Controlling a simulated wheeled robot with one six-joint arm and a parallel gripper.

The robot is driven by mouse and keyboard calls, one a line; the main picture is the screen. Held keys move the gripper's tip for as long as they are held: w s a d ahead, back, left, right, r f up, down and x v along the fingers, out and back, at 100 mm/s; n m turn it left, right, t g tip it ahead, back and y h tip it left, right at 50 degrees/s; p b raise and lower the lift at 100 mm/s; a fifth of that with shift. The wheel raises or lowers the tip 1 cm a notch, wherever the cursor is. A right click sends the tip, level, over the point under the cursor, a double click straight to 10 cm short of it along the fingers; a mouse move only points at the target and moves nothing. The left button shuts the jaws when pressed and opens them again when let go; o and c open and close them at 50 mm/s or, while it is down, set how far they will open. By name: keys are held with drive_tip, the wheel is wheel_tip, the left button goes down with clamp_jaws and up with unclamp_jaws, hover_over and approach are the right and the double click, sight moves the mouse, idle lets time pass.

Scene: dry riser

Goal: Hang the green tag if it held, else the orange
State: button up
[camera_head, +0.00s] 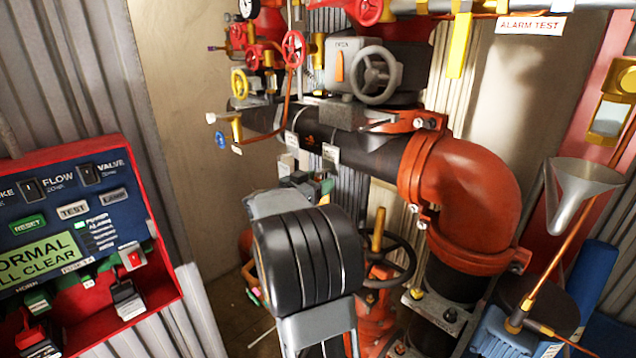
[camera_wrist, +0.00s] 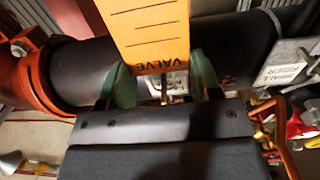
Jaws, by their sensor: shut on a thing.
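In the wrist view an orange tag (camera_wrist: 150,25) with black lines and the word VALVE fills the top middle. My gripper (camera_wrist: 164,82) is shut on its lower end, with a green fingertip on each side. The tag is in front of a black pipe (camera_wrist: 75,72); I cannot tell whether it touches it. In the head view my arm hides most of the gripper and the tag. The black pipe (camera_head: 370,148) also shows there. I cannot make out a green tag. The panel screen (camera_head: 40,255) reads NORMAL and ALL CLEAR in green.
A red-framed alarm panel (camera_head: 180,300) stands at the left. A grey handwheel (camera_head: 376,75) and small red wheels (camera_head: 293,47) sit above the pipe. A large orange elbow (camera_head: 470,195), a dark handwheel (camera_head: 400,270) and a metal funnel (camera_head: 578,185) crowd the right.

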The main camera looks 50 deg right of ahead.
drive_tip(key=o, duration=1)
drive_tip(key=shift+a, duration=0.1)
